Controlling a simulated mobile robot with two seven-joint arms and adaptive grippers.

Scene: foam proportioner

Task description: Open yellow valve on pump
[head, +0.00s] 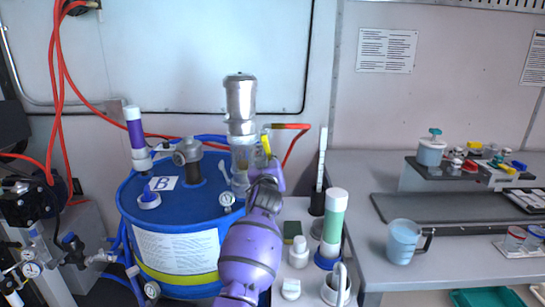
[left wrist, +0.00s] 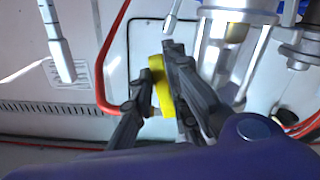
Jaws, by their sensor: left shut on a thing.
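The yellow valve handle (head: 266,143) stands upright beside the silver pump (head: 240,105), at its right side. My left gripper (head: 266,157), at the end of my purple arm, is at the handle. In the left wrist view, the yellow handle (left wrist: 159,84) lies between the two dark fingers of my left gripper (left wrist: 152,97), which is shut on it. The clear and metal pump body (left wrist: 228,50) is close to the right of the fingers there. The lower part of the pump is partly hidden by my arm in the head view. My right gripper is not in view.
A blue drum (head: 180,215) marked B stands left of the pump. A red hose (head: 292,146) runs right from near the valve. A green-and-white tube (head: 334,222) and small white containers stand to the right. A grey bench (head: 450,277) holds a blue jug (head: 402,241).

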